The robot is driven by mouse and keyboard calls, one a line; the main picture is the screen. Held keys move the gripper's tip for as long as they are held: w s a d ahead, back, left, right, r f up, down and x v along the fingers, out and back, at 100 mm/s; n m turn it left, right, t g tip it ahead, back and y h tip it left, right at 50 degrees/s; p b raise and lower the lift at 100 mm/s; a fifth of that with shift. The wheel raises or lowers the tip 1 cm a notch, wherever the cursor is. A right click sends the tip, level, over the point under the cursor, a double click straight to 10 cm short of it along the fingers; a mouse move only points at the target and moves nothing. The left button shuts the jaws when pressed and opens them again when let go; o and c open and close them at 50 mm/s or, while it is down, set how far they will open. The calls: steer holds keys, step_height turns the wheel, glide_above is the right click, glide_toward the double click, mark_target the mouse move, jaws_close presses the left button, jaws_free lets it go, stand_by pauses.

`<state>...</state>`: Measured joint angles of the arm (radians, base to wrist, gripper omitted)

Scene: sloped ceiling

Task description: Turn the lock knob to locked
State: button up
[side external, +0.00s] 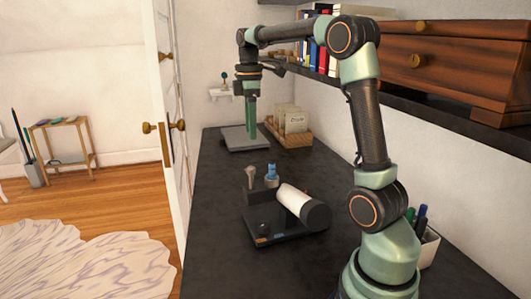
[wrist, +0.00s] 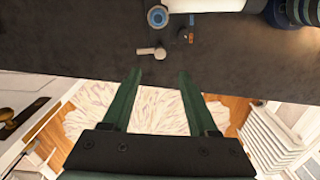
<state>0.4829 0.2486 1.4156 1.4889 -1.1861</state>
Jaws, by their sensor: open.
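A black device (side external: 301,246) with a white cylinder (side external: 295,201) sits on the dark bench. A small dark knob (side external: 263,227) is on its base near an orange mark (side external: 262,240) and a blue mark (side external: 279,235). A beige knob-like piece (side external: 250,172) and a blue piece (side external: 271,172) stand behind the cylinder; both also show in the wrist view, beige (wrist: 151,52) and blue (wrist: 157,17). I cannot tell for sure which is the lock knob, nor its setting. My gripper (side external: 251,125) is open and empty, beyond these pieces and apart from them; its fingers (wrist: 158,78) show in the wrist view.
A grey plate (side external: 238,144) lies below my gripper. A wooden box of cards (side external: 291,134) stands beside it. A shelf (side external: 470,123) with books and a drawer chest (side external: 440,69) overhangs the right side. A pen cup (side external: 429,247) is near my base. The bench's left part is clear.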

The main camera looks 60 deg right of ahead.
mark_target(252, 167)
step_height(252, 167, down, 11)
steer(key=shift+f, duration=0.1)
stand_by(0.3)
jaws_close()
